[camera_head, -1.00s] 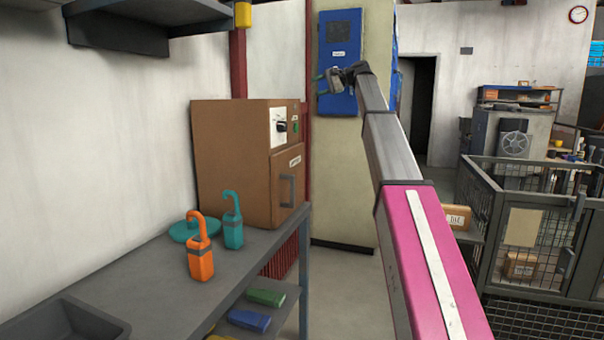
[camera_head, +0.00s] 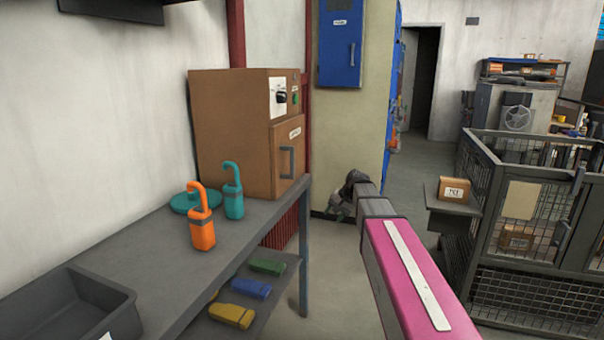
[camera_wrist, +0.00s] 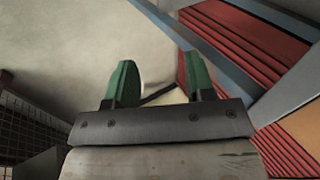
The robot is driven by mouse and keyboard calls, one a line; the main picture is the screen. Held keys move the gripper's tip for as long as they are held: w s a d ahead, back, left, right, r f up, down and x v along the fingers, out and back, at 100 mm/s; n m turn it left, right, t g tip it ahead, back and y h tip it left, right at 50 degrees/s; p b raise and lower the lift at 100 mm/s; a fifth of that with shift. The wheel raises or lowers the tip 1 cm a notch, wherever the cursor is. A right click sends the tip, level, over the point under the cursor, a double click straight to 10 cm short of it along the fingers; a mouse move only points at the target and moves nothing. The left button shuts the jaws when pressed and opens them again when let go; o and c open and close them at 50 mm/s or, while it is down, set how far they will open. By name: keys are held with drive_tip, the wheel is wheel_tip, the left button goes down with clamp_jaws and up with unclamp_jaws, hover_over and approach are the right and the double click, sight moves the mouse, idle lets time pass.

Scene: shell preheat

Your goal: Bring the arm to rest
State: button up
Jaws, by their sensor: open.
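My gripper (camera_head: 340,207) is at the end of my lowered arm, right of the grey bench and in front of the cream pillar in the head view. In the wrist view its two green fingers (camera_wrist: 160,84) stand apart with nothing between them. It is open and empty. In the head view the fingertips are small and partly hidden by my wrist.
The grey bench (camera_head: 150,270) at left holds a brown oven (camera_head: 230,130), an orange padlock (camera_head: 201,230), a teal padlock (camera_head: 233,203) and a dark tray (camera_head: 60,310). A wire cage (camera_head: 530,220) stands at right.

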drive_tip(key=s+d+f+n+g+h, duration=0.1)
drive_tip(key=s+d+f+h, duration=0.1)
drive_tip(key=s+f, duration=0.7)
drive_tip(key=s+d+f+n+g+h, duration=0.1)
drive_tip(key=s+d+f+n+h, duration=0.1)
drive_tip(key=s+f, duration=0.8)
drive_tip(key=s+d+h, duration=0.1)
drive_tip(key=s+d, duration=0.1)
drive_tip(key=s, duration=0.3)
drive_tip(key=shift+s+d, duration=0.2)
drive_tip(key=shift+s, duration=0.1)
